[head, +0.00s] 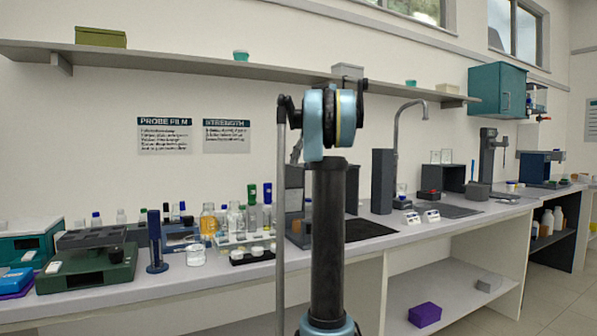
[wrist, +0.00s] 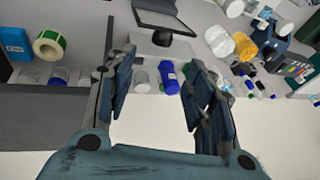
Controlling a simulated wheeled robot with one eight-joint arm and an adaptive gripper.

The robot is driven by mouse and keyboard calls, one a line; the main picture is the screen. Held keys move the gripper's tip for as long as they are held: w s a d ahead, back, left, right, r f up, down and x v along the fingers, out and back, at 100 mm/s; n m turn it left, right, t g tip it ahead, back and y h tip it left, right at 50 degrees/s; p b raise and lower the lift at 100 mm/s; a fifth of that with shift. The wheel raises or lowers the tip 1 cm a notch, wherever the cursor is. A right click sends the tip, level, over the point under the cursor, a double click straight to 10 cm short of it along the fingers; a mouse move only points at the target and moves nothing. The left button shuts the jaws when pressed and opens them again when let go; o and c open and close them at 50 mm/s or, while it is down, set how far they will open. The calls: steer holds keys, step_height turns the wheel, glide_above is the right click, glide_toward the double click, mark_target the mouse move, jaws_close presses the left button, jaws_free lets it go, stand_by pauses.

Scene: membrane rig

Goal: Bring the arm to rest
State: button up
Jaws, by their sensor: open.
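My arm rises in the middle of the head view, a black column with a pale blue joint at the top, in front of the bench. My gripper (wrist: 153,88) shows in the wrist view with its two dark fingers spread apart and nothing between them. Beyond the fingers are a blue-capped bottle (wrist: 168,77) and a clear jar (wrist: 139,78), both apart from the gripper as far as I can tell. In the head view I cannot make out the gripper's fingers.
The long bench (head: 130,293) carries a dark green device (head: 88,270), bottles in a rack (head: 240,238) and a dark tower (head: 382,181). A wall shelf (head: 180,60) runs above. A purple box (head: 425,314) sits on the lower shelf. A tape roll (wrist: 49,45) shows in the wrist view.

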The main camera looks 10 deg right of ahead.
stand_by(0.3)
steer(key=s+a+f+m+h, duration=0.1)
steer(key=s+a+f, duration=0.4)
steer(key=s+f, duration=0.55)
steer(key=s+a+f+m+h, duration=0.1)
steer(key=s+a+f, duration=0.45)
steer(key=s, duration=0.75)
steer(key=s+f, duration=1)
steer(key=f, duration=0.3)
steer(key=s+f+m+h, duration=0.1)
steer(key=s+f, duration=0.9)
steer(key=f, duration=0.4)
steer(key=shift+f+h, duration=0.15)
steer(key=shift+h, duration=0.15)
steer(key=shift+w+d+f, duration=0.1)
steer(key=shift+w+f, duration=0.1)
steer(key=shift+w, duration=0.25)
